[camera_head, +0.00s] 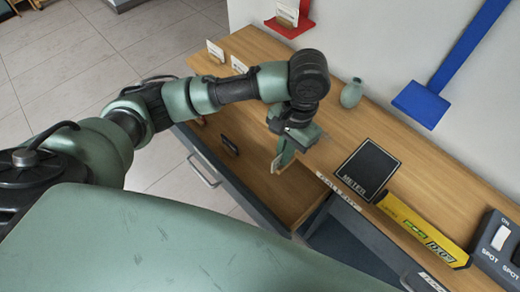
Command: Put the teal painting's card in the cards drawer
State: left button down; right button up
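My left gripper (283,160) points down over an open drawer (262,190) with a wooden bottom and a grey front. A narrow pale strip shows at its fingertips; I cannot tell whether it is a card seen edge-on or part of the finger. Its opening is not clear either. A small dark upright piece (229,145) is in the drawer, left of the gripper. White cards stand at the counter's far left, one at the back (215,51) and one nearer (238,65). The teal painting is not in view, nor is my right gripper.
On the wooden counter are a pale green vase (352,93), a black meter (367,169), a yellow box (422,230) and a switch panel (498,246). A red shelf (290,27) with a white card and a blue shelf (420,104) are on the wall.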

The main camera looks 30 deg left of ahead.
pick_arm(q)
jog(key=shift+f+b, duration=0.4)
jog(key=shift+f, duration=8.8)
jog(key=c, duration=1.6)
grip_release()
jog(key=shift+f, duration=0.15)
notch_tip(320, 180, up, 12)
jog(key=w, duration=0.1)
jog(key=shift+w+d, duration=0.3)
